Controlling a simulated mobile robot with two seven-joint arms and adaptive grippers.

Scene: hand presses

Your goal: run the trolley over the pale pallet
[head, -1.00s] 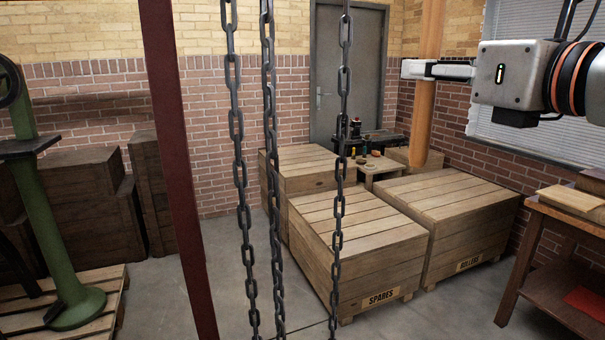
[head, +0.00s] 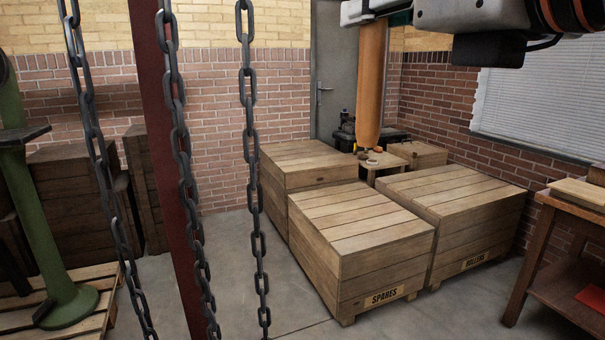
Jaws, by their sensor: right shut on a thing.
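My right gripper (head: 362,12), at the top edge of the head view, is shut on an orange-brown wooden handle (head: 371,90). The handle hangs upright with a rounded lower end, in front of the door and above the crates. Three dark chains hang on the left: one at the far left (head: 92,140), one in front of the red post (head: 178,140), one further right (head: 249,130). Their upper ends and any trolley are out of view. A pale slatted pallet (head: 100,322) lies at the lower left under a green machine stand. My left gripper is not in view.
Large wooden crates, one marked SPARES (head: 362,240) and one marked ROLLERS (head: 455,200), fill the middle. A dark red post (head: 152,60) stands at left. A bench (head: 540,225) is at right. Open floor (head: 235,290) lies left of the crates.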

